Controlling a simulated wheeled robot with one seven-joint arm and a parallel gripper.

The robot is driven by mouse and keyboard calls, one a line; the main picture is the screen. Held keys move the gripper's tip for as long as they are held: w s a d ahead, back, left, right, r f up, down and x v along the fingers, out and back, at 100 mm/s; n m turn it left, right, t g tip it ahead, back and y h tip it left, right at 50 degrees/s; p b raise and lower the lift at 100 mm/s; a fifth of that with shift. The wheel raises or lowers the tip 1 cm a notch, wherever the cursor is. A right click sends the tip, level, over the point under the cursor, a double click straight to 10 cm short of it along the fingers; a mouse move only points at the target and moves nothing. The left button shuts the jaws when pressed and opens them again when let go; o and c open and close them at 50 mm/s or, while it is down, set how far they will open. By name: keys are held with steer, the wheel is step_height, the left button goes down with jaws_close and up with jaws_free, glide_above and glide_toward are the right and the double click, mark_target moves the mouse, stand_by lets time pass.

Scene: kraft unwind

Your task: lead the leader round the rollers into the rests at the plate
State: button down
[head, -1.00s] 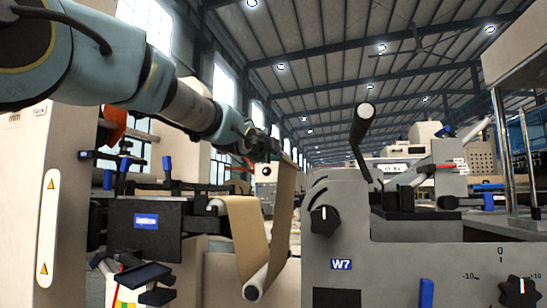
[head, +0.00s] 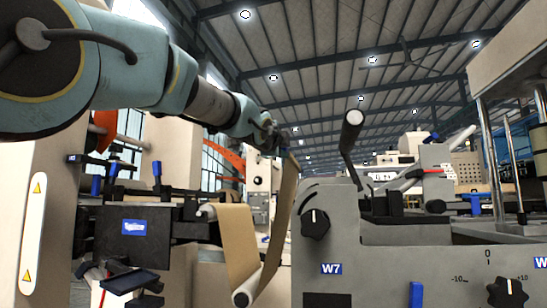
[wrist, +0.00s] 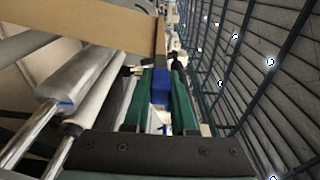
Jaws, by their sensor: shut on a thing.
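The kraft leader (head: 236,240) hangs as a brown web from an upper roller (head: 207,211) down to a lower pale roller (head: 243,298). It then rises, slanted and slightly bowed, to my gripper (head: 285,150). In the wrist view, my gripper's green fingers (wrist: 160,100) are shut on a blue piece (wrist: 160,84) at the leader's end; the brown web (wrist: 90,22) runs off to the upper left. My gripper is in the air, above and left of the grey W7 unit (head: 400,257). I cannot make out the rests or the plate.
Metal posts (head: 487,160) stand at the right. Two shiny rollers (wrist: 75,80) lie left of my fingers in the wrist view.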

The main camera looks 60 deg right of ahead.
steer(key=s+d, duration=0.2)
steer(key=s, duration=0.8)
steer(key=s+d+p, duration=0.1)
steer(key=s+d, duration=0.2)
steer(key=s, duration=0.8)
steer(key=shift+d, duration=0.2)
step_height(320, 180, down, 6)
steer(key=s+b, duration=0.2)
steer(key=b, duration=0.1)
steer(key=shift+s+d+b, duration=0.3)
steer(key=shift+d, duration=0.05)
stand_by(0.7)
steer(key=shift+f+b, duration=1.2)
steer(key=shift+b, duration=0.05)
steer(key=shift+f, duration=0.15)
